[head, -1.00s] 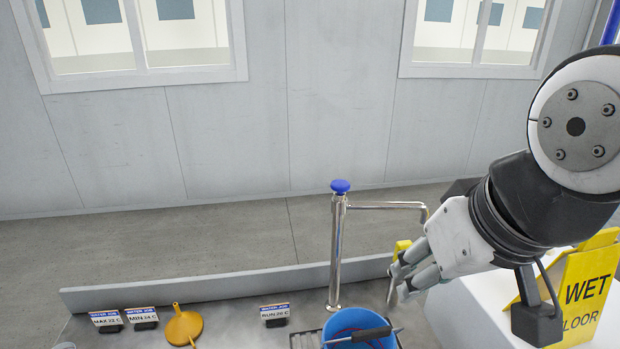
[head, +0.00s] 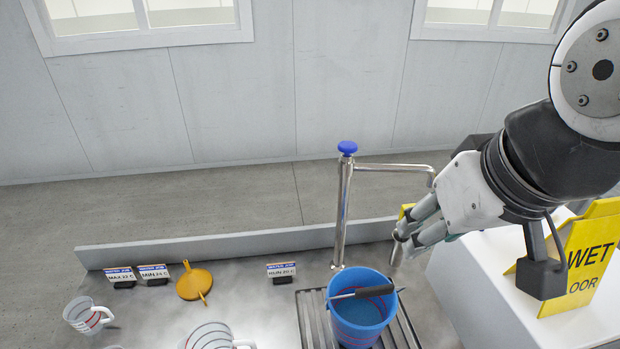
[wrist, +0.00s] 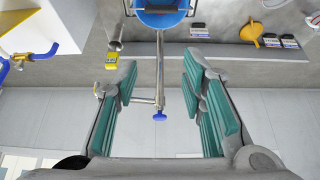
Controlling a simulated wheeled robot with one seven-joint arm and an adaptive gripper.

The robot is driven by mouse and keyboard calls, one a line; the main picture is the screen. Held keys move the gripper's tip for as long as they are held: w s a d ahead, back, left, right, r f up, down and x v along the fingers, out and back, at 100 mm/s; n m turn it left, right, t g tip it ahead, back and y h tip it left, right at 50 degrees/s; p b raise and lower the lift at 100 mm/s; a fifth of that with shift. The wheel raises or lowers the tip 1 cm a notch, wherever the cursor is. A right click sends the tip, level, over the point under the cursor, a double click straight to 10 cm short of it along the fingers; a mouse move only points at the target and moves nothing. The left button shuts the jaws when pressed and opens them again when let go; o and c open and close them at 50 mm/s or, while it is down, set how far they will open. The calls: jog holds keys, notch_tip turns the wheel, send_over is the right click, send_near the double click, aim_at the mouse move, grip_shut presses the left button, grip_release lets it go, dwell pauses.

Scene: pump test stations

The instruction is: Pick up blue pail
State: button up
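The blue pail (head: 358,318) stands upright on a slatted rack (head: 310,322) under the tap on the metal counter. A bar with a dark grip lies across its rim, perhaps its handle. In the wrist view the pail (wrist: 163,20) shows at the top middle, partly cut off. My gripper (head: 398,252) is above the counter, to the right of the pail and tap, apart from both. In the wrist view my gripper (wrist: 158,85) has its teal finger pads spread wide with nothing between them that it grips.
A steel tap (head: 342,210) with a blue knob and a side spout rises behind the pail. A yellow funnel (head: 194,283), small label signs (head: 281,270) and measuring jugs (head: 88,315) are at left. A yellow wet floor sign (head: 578,265) stands on a white surface at right.

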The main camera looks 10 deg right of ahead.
jog(key=shift+c, duration=0.4)
jog(key=n+g+p, duration=0.2)
jog(key=n+g, duration=0.4)
jog(key=n, duration=1.2)
send_over(375, 287)
notch_tip(375, 287, down, 12)
jog(key=shift+f, duration=7)
grip_shut()
